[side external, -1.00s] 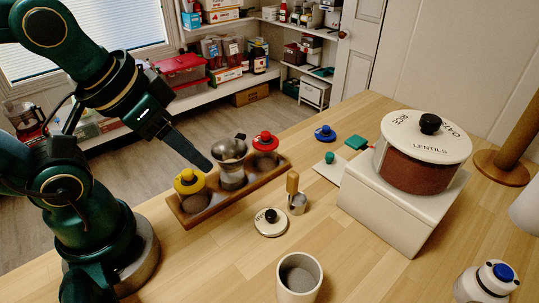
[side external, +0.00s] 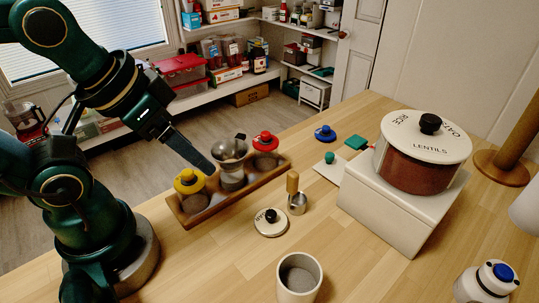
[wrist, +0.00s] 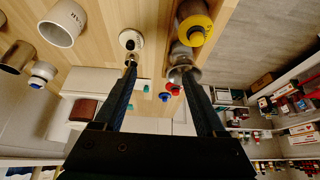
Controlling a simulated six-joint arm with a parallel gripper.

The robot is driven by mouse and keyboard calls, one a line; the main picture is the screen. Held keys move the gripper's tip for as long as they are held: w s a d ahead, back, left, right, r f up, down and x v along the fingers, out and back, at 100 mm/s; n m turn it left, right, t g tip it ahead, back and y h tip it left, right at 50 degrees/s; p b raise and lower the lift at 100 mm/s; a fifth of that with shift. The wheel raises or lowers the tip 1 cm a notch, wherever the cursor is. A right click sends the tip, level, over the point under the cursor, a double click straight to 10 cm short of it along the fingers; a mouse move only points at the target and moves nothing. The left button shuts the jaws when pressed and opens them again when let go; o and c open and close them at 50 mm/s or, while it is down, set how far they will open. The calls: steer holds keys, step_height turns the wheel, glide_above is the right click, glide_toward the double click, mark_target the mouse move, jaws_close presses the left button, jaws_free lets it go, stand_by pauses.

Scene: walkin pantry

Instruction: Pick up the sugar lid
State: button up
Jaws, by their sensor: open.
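A round white lid (side external: 270,222) with a black knob lies flat on the wooden counter; I cannot read its lettering for certain. It also shows in the wrist view (wrist: 131,40), beyond one fingertip. An open white canister (side external: 300,280) with grey contents stands in front of it; its partly visible lettering in the wrist view (wrist: 62,22) looks like the start of "SUGAR". My gripper (wrist: 158,72) is open and empty. In the side view my gripper (side external: 198,158) hangs above the wooden rack, up and left of the lid, apart from it.
The wooden rack (side external: 183,218) holds a yellow-lidded jar (side external: 189,182), a jar with a metal funnel (side external: 231,152) and a red-lidded jar (side external: 265,143). A small scoop (side external: 297,201) stands beside the lid. A lentils canister (side external: 412,165) sits on a white block (side external: 385,212).

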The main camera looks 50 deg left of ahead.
steer(key=shift+o, duration=1.2)
steer(key=n+g, duration=0.1)
steer(key=g, duration=0.3)
glide_above(271, 213)
steer(key=a, duration=0.1)
step_height(271, 213, down, 7)
steer(key=shift+m+g, duration=0.3)
steer(key=shift+g, duration=0.5)
steer(key=f, duration=0.4)
steer(key=d+f, duration=0.1)
steer(key=f, duration=0.2)
steer(key=shift+s, duration=0.1)
steer(key=shift+f, duration=0.7)
